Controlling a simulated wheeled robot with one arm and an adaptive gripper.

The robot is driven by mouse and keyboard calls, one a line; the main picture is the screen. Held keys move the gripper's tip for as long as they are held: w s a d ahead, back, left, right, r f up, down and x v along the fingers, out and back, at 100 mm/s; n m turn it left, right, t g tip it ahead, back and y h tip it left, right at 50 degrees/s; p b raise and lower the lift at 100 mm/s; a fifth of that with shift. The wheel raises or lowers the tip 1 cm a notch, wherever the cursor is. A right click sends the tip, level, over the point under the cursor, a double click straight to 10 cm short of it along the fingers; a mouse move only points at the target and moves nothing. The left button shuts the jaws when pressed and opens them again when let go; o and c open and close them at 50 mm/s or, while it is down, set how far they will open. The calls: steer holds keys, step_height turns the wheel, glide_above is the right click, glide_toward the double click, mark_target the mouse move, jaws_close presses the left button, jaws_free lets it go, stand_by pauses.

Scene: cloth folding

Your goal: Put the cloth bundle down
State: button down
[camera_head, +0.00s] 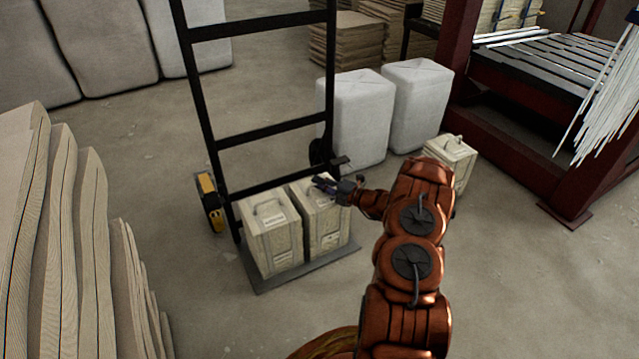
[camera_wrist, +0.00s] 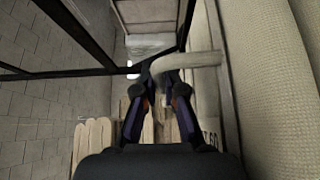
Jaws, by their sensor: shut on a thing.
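My gripper (camera_head: 326,185) is shut on the handle of a beige cloth bundle (camera_head: 325,226), the right one of two at the hand truck. In the wrist view the pale handle loop (camera_wrist: 195,62) passes between my fingertips (camera_wrist: 163,75). The bundle is upright at the toe plate (camera_head: 300,268) of the black hand truck (camera_head: 262,130). I cannot tell whether its underside touches the plate. A second like bundle (camera_head: 271,238) stands upright on the plate, close beside it on the left.
A third bundle (camera_head: 452,158) stands on the floor behind my arm. Two white wrapped blocks (camera_head: 362,115) stand behind the hand truck. A dark red rack (camera_head: 500,130) is at the right, and stacked cloth (camera_head: 55,230) is at the left. Front floor is clear.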

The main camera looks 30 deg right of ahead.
steer(key=c, duration=1.3)
jaws_free()
steer(key=shift+o, duration=0.2)
steer(key=shift+r, duration=0.1)
